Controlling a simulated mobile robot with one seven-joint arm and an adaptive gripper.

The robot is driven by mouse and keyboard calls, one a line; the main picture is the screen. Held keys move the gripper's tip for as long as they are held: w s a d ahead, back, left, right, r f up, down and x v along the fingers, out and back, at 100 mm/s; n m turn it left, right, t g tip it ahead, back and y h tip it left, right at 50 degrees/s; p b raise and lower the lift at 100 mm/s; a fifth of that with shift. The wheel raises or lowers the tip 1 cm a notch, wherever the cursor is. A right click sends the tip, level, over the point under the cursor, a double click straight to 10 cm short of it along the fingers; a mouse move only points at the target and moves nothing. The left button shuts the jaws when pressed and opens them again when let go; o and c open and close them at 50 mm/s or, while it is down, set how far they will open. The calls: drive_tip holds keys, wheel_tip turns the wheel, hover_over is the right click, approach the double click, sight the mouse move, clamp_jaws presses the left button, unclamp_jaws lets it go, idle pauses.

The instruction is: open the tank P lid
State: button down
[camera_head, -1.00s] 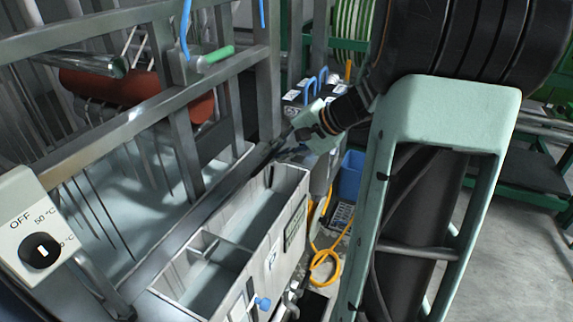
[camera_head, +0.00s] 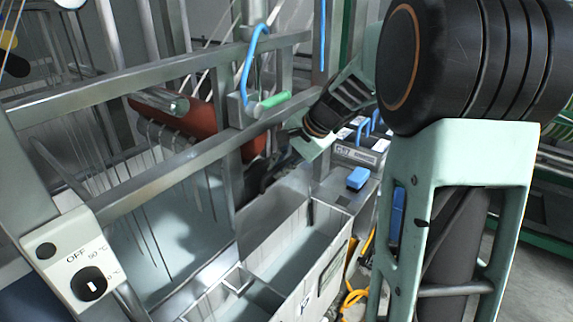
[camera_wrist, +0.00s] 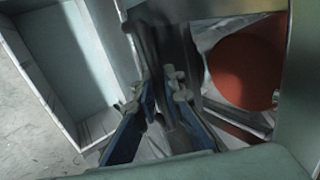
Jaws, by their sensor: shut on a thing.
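My gripper (camera_head: 268,178) reaches down behind the frame's corner post, at the far end of a pale rectangular tank (camera_head: 325,262). In the wrist view my gripper's two blue fingers (camera_wrist: 164,103) come close together on a dark, narrow piece beside a grey metal post. This piece seems to be the lid's handle or edge, but it is blurred and mostly hidden by the fingers. The pale tank is open on top, with a divider across it. Its open inside also shows at the left of the wrist view (camera_wrist: 52,68). I cannot read a letter P on any tank.
A steel frame (camera_head: 170,165) with a red-brown roller (camera_head: 195,128) stands left of the pale tank. The roller is close to my fingers in the wrist view (camera_wrist: 247,65). A control box with a knob (camera_head: 72,262), a blue block (camera_head: 357,179) and yellow hose (camera_head: 355,297) are nearby.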

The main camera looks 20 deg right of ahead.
drive_tip(key=shift+w+r, duration=0.15)
drive_tip(key=shift+w, duration=0.1)
drive_tip(key=c, duration=2)
unclamp_jaws()
drive_tip(key=shift+s, duration=0.1)
drive_tip(key=v, duration=1.2)
